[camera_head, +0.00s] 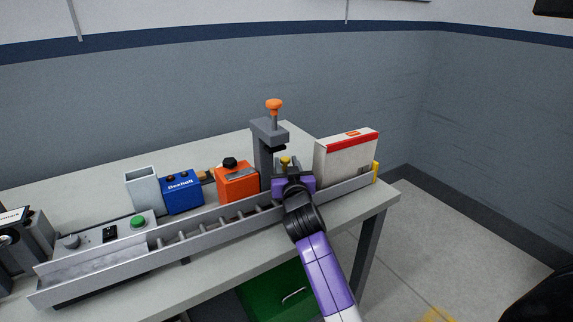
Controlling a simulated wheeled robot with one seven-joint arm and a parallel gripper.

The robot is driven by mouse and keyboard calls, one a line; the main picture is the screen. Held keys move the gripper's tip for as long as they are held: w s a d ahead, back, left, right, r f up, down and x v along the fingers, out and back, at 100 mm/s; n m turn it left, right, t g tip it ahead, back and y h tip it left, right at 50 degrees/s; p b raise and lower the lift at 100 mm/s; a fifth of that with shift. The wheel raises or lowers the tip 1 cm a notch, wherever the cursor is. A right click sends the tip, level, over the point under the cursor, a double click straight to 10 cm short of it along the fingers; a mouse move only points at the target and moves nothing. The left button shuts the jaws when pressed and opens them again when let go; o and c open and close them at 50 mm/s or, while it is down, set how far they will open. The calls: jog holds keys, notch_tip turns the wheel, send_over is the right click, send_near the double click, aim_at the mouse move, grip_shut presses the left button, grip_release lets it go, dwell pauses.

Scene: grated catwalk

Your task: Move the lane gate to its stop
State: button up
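A grey roller lane (205,232) runs along the front of the bench, from the lower left up to the right. A yellow piece (376,172) stands at the lane's right end. It may be the stop, but I cannot tell for sure. My purple gripper (292,180) is over the lane, right of the visible rollers. A small yellow knob (285,161) shows just behind the gripper. It may belong to the lane gate, whose body I cannot make out. My wrist hides the lane there and my fingertips, so I cannot tell whether they touch anything.
A grey press with an orange knob (274,104) stands close behind my gripper. A white and red box (346,157) is to its right. An orange box (237,184), a blue box (182,193) and a green button (138,222) are left. A green bin (270,296) is below the bench.

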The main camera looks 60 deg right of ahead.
grip_shut()
jog(key=shift+s+a+p, duration=0.2)
jog(key=shift+s+a, duration=0.3)
jog(key=shift+s, duration=0.3)
jog(key=shift+s+a+p, duration=0.15)
jog(key=shift+s+a, duration=0.3)
jog(key=shift+s, duration=0.35)
grip_release()
jog(key=shift+b+v, duration=0.55)
jog(key=shift+v, duration=3.4)
